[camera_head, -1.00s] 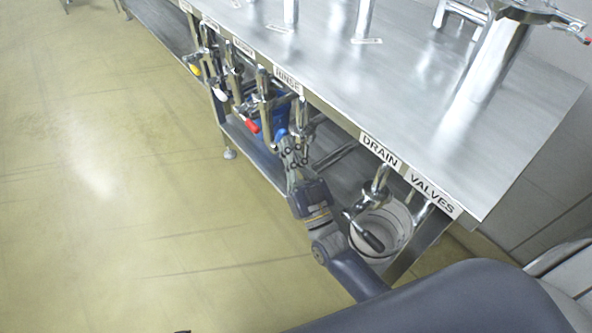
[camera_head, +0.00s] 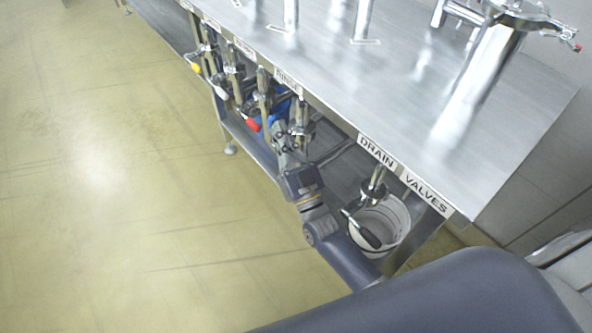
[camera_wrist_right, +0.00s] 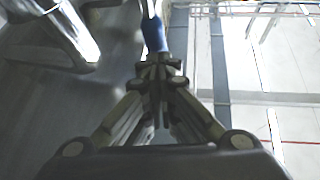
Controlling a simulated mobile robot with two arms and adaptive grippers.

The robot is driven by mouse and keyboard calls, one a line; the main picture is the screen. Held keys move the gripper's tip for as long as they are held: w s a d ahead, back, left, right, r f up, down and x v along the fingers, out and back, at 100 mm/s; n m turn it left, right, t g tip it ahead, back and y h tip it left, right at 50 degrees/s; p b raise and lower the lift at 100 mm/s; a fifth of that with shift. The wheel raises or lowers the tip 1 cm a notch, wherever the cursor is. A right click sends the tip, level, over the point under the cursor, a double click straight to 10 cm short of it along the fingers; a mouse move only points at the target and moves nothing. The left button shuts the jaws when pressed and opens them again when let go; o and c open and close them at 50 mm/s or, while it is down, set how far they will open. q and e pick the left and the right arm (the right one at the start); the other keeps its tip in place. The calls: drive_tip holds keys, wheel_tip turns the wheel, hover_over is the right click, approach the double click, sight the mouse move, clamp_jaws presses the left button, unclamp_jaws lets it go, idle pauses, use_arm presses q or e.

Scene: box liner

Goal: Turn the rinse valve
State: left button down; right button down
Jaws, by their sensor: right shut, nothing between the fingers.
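The RINSE label (camera_head: 288,80) is on the table's front edge. Below it hangs a metal valve (camera_head: 300,122), partly hidden by my right gripper. A blue valve handle (camera_wrist_right: 153,33) shows in the right wrist view, just beyond the fingertips. My right gripper (camera_head: 280,140) is beneath this valve, close to the handle. It also shows in the wrist view (camera_wrist_right: 160,78), with its fingers shut and nothing between them. I cannot tell whether the fingertips touch the handle. My left gripper is not in view.
Valves with red (camera_head: 253,125), white (camera_head: 222,92) and yellow (camera_head: 196,68) handles hang to the left. A drain valve with a black handle (camera_head: 369,237) hangs over a white bucket (camera_head: 402,222) at the right. The floor (camera_head: 120,190) in front is clear.

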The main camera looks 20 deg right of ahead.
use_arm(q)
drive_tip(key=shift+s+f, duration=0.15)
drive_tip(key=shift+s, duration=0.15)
use_arm(e)
drive_tip(key=shift+w+r, duration=0.25)
drive_tip(key=shift+r, duration=0.05)
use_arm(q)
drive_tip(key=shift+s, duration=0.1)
use_arm(e)
drive_tip(key=shift+w+a+r, duration=0.1)
drive_tip(key=shift+r, duration=0.15)
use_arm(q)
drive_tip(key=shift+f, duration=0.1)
use_arm(e)
drive_tip(key=v, duration=1.2)
drive_tip(key=shift+f, duration=0.45)
